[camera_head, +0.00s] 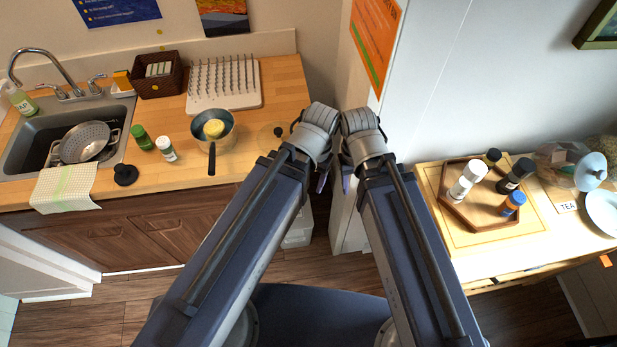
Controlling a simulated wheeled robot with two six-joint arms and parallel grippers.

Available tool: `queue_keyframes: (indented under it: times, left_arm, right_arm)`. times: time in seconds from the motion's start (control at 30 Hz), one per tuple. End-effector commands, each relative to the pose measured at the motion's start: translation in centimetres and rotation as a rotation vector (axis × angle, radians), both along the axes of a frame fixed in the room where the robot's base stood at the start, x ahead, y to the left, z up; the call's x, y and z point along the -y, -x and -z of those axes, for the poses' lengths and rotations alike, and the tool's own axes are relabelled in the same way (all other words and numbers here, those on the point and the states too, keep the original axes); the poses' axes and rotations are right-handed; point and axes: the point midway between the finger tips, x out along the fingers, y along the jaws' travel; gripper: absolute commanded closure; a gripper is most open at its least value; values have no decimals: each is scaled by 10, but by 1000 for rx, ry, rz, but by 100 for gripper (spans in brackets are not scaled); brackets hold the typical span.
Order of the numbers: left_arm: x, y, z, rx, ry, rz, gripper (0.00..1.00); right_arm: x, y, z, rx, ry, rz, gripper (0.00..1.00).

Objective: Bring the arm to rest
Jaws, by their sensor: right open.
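My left arm and my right arm are both folded up in front of me, with their wrists close together at the middle of the view. My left gripper (322,181) points down beneath its wrist, mostly hidden by the arm. My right gripper (346,182) also points down beneath its wrist and is open; little of its fingers shows. I see nothing held in either gripper.
A wooden counter (190,190) at left bears a saucepan (222,141), a drying rack (225,98), bottles and a sink (28,150). At right, a table (480,262) bears a wooden tray (470,222) with several bottles. A wall end stands behind the wrists.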

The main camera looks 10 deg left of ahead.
Motion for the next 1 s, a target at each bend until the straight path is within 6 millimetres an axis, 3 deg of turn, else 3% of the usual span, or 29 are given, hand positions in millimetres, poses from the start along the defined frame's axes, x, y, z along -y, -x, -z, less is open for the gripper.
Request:
queue_keyframes:
  times: [0.17,0.53,1.0]
  left_arm:
    - [0,-1,7,1,1,0,32]
    - [0,-1,73,1,1,4,32]
    - [0,-1,70,2,1,5,32]
  right_arm:
    - [0,0,7,0,0,0,50]
    - [0,0,73,0,1,-5,50]
    - [0,0,70,0,1,-6,50]
